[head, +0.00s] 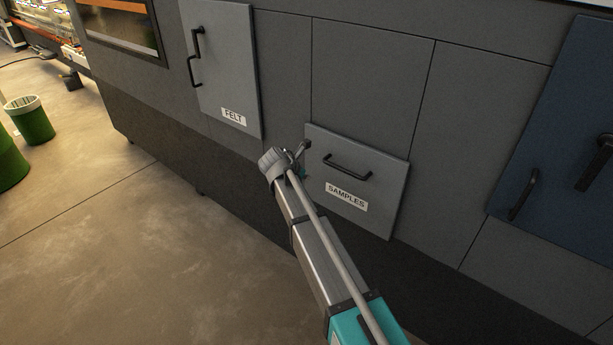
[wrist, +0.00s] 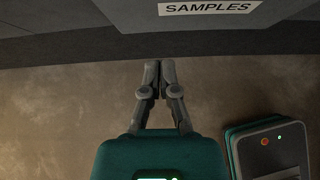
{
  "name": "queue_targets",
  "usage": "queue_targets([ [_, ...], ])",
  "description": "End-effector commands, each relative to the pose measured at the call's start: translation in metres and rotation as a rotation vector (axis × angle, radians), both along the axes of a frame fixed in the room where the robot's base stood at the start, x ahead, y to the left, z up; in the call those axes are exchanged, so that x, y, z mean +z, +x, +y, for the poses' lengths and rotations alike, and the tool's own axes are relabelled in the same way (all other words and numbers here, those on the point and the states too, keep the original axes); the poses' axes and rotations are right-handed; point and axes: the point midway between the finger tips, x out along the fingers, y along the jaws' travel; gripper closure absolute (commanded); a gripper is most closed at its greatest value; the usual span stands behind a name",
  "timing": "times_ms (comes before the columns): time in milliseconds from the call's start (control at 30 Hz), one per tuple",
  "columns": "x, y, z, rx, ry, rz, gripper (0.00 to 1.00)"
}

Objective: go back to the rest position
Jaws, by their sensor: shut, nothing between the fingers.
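My gripper (wrist: 159,80) is shut and empty in the wrist view, its two fingers together above the floor and just short of the dark base of the cabinet. In the head view my gripper (head: 303,148) shows small at the end of my arm, near the upper left corner of the SAMPLES door (head: 338,205). The fingers are partly hidden there by the wrist. The SAMPLES door looks shut and has a black handle (head: 347,167). Its label (wrist: 210,7) shows at the top of the wrist view.
The grey machine front (head: 370,80) runs across the head view. A FELT door (head: 225,75) is at the upper left, and a blue door (head: 565,130) with black handles is at the right. A green bin (head: 33,125) stands far left. The floor (head: 130,260) at left is clear.

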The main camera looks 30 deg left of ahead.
Motion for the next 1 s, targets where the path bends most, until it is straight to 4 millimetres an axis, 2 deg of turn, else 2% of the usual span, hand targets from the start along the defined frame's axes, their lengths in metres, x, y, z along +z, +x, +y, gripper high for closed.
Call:
queue_targets([
  [367,0.0,0.001,-0.001,-0.001,0.0,0.0,1.0],
  [467,0.0,0.002,-0.007,-0.016,0.01,0.002,1.0],
  [567,-0.001,0.004,-0.021,-0.06,0.036,0.009,1.0],
  [667,-0.003,0.007,-0.046,-0.137,0.084,0.021,1.0],
  [767,-0.005,0.011,-0.08,-0.247,0.152,0.036,1.0],
  [1000,-0.012,0.013,-0.178,-0.599,0.352,0.068,1.0],
])
